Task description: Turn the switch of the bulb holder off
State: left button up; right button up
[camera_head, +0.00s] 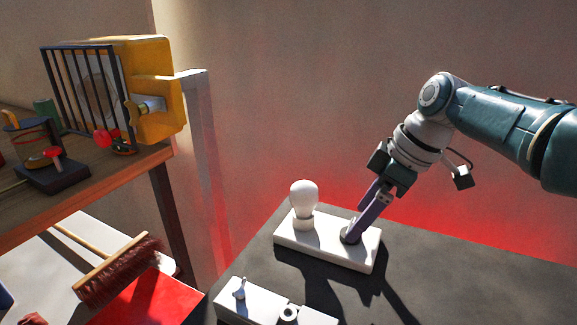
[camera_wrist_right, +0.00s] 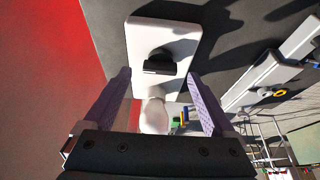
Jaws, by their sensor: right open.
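The bulb holder has a long white base (camera_head: 302,244) on the dark table, with a white bulb (camera_head: 304,196) upright at its left end. I cannot tell whether the bulb is lit. A dark switch (camera_head: 349,236) sits at the right end, partly covered by my right gripper (camera_head: 360,222). In the right wrist view the switch (camera_wrist_right: 160,63) stands on the white base (camera_wrist_right: 140,32), with the bulb (camera_wrist_right: 154,116) nearer the camera. My right gripper's purple fingers (camera_wrist_right: 158,88) are apart, one on each side of the switch. Nothing is held. My left gripper is not in view.
A second white base (camera_head: 262,303) with small fittings lies at the table's front edge. A wooden shelf (camera_head: 100,185) at left carries a yellow caged device (camera_head: 158,95). A brush (camera_head: 120,270) and a red sheet (camera_head: 150,300) lie below it. Dark table (camera_head: 450,285) is clear at right.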

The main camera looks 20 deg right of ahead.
jog(key=p+v, duration=0.2)
jog(key=v, duration=0.6)
